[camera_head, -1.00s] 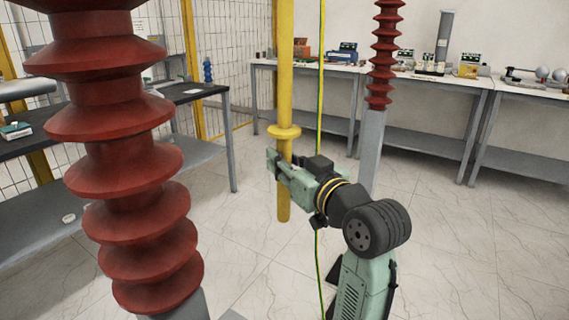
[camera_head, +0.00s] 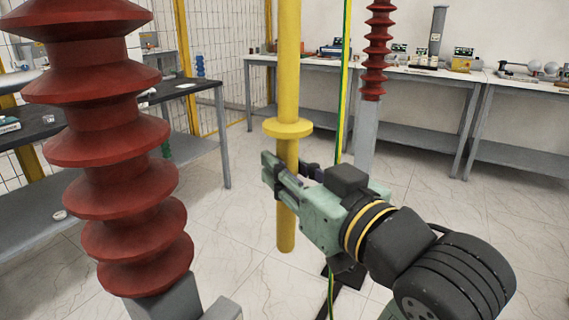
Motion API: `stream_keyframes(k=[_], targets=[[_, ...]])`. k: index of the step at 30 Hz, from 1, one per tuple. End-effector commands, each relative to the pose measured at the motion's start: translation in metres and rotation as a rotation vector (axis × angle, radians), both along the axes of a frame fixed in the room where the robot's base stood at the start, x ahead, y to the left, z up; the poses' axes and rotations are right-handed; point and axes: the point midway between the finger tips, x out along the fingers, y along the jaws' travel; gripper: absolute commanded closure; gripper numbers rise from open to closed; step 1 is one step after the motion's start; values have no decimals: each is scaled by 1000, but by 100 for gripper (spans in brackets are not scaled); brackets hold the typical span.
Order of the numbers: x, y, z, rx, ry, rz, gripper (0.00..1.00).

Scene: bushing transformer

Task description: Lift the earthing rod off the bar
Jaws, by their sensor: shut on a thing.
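The earthing rod (camera_head: 288,75) is a yellow pole with a round collar. It stands upright near the middle of the head view; its upper end runs out of the top of the picture. My gripper (camera_head: 284,178) is shut on the rod just below the collar, and the rod's rounded lower end hangs free above the floor. A green-yellow cable (camera_head: 344,90) runs vertically just right of the rod. The bar and the rod's top are not in view.
A large red ribbed insulator (camera_head: 110,150) stands close at the left. A second red insulator (camera_head: 376,50) stands on a grey post behind the cable. A dark table (camera_head: 190,92) is at the left, and white tables (camera_head: 430,72) with equipment line the back wall.

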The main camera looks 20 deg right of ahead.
Motion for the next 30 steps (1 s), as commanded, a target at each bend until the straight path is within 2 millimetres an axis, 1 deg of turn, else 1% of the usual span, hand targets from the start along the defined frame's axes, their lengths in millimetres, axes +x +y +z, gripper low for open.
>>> stream_keyframes(k=[4,27,30], targets=[[-5,1,9,0,-3,0,100],[-4,1,54,1,-3,0,100],[-4,1,57,1,-3,0,100]])
